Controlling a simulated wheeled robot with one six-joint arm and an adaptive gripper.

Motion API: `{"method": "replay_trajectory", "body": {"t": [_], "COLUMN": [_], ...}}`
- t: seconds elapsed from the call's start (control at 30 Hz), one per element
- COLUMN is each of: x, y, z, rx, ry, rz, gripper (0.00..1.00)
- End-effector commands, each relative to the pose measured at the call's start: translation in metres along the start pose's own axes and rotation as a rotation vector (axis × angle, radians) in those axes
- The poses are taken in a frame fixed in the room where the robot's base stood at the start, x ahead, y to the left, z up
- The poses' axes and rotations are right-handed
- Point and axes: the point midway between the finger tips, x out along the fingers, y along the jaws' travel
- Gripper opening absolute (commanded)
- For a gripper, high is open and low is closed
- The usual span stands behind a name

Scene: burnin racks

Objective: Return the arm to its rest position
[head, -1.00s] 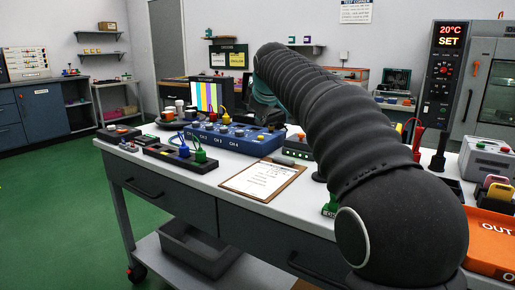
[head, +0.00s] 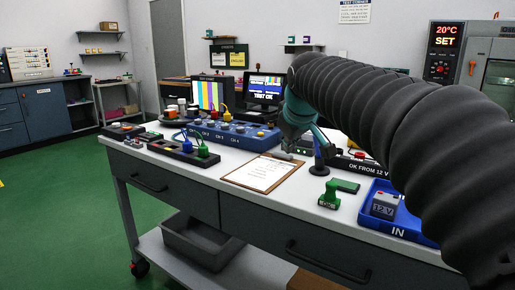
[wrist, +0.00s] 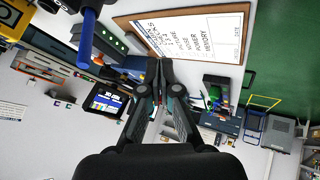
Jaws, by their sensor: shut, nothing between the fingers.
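My gripper (head: 287,147) hangs above the workbench, just beyond the far right corner of the clipboard (head: 262,174) in the head view. In the wrist view my gripper (wrist: 160,78) has its fingers together with nothing between them. The clipboard also shows in the wrist view (wrist: 190,25), beyond the fingertips. My arm is covered in a dark ribbed sleeve and reaches in from the right of the head view, hiding the right part of the bench.
A blue channel box (head: 228,134) and a monitor (head: 264,88) stand behind. A blue IN tray (head: 408,224) holds a grey 12 V unit (head: 384,205). A green connector (head: 329,195) lies near the front edge.

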Motion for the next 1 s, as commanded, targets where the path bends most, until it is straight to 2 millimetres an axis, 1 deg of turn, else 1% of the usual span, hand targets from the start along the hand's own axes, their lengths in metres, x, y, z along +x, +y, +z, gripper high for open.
{"method": "replay_trajectory", "body": {"t": [0.03,0.07,0.1,0.17,0.2,0.27,0.3,0.37,0.4,0.47,0.5,0.57,0.6,0.7,0.8,0.9,1.0], "x": [-0.010,-0.014,-0.019,-0.025,-0.029,-0.034,-0.037,-0.041,-0.042,-0.044,-0.044,-0.044,-0.044,-0.041,-0.039,-0.037,-0.036], "y": [-0.005,-0.009,-0.014,-0.023,-0.029,-0.040,-0.047,-0.059,-0.068,-0.082,-0.091,-0.105,-0.114,-0.133,-0.146,-0.153,-0.155], "z": [0.023,0.036,0.054,0.080,0.098,0.125,0.144,0.172,0.190,0.218,0.237,0.263,0.279,0.312,0.334,0.346,0.349], "rx": [0.039,0.064,0.097,0.146,0.180,0.229,0.262,0.312,0.345,0.395,0.428,0.475,0.504,0.565,0.606,0.627,0.634], "ry": [-0.014,-0.023,-0.034,-0.051,-0.062,-0.079,-0.091,-0.108,-0.121,-0.138,-0.150,-0.165,-0.176,-0.198,-0.212,-0.220,-0.224], "rz": [-0.002,-0.004,-0.006,-0.009,-0.010,-0.012,-0.013,-0.013,-0.014,-0.014,-0.015,-0.014,-0.014,-0.011,-0.010,-0.009,-0.009], "gripper": [0.00,0.00,0.00,0.00,0.00,0.00,0.00,0.00,0.00,0.00,0.00,0.00,0.00,0.00,0.00,0.00,0.00]}}
